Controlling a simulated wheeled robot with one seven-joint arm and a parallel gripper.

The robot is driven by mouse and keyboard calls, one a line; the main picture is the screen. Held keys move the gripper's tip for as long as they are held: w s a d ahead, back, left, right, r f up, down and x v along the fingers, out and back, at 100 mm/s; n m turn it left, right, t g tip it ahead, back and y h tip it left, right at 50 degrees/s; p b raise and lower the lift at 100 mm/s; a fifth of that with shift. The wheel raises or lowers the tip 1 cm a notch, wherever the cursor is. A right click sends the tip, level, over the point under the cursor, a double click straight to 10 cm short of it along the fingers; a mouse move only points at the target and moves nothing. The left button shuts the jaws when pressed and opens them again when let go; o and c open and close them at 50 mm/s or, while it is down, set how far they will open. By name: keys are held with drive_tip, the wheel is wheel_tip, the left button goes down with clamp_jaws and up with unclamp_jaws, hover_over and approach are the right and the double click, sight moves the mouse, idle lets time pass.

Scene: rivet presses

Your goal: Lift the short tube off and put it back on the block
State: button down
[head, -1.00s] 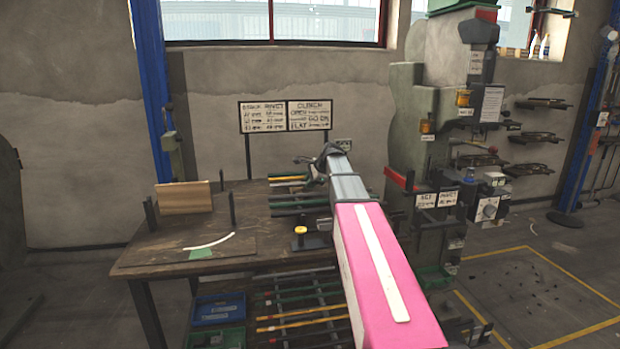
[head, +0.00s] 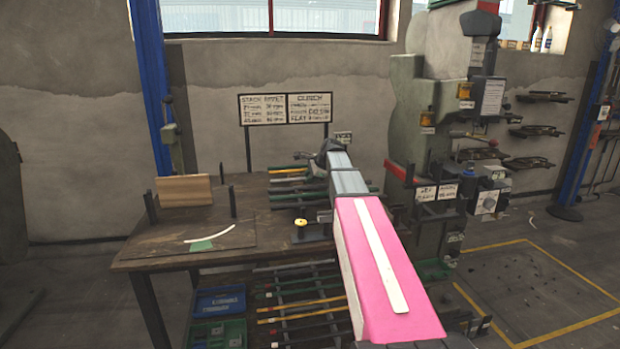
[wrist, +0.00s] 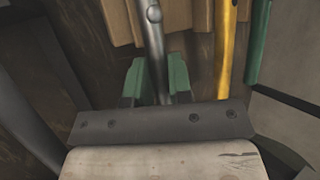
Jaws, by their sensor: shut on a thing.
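In the wrist view, my gripper (wrist: 158,80) has two green fingers, one on each side of a grey metal tube (wrist: 153,38). It is shut on this tube. The tube runs up the picture past the fingers and has a rivet-like round spot near the top. Brown wooden block pieces (wrist: 180,14) lie behind and beside its upper part. I cannot tell whether the tube touches the wood or hangs just above it. In the head view, the dark end of my arm is over the back of the bench; the fingers and the tube are hidden there.
A yellow tube (wrist: 228,48) and a green tube (wrist: 258,42) lie close to the right of my gripper. The workbench (head: 245,215) carries a wooden piece (head: 184,190), upright posts and a yellow-topped fixture (head: 301,223). The green press (head: 408,120) stands close on the right.

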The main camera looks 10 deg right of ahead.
drive_tip(key=shift+f, duration=0.2)
drive_tip(key=c, duration=1)
unclamp_jaws()
drive_tip(key=shift+o, duration=0.2)
drive_tip(key=v, duration=1)
drive_tip(key=shift+s+r, duration=0.25)
drive_tip(key=shift+r, duration=0.05)
drive_tip(key=shift+d, duration=0.15)
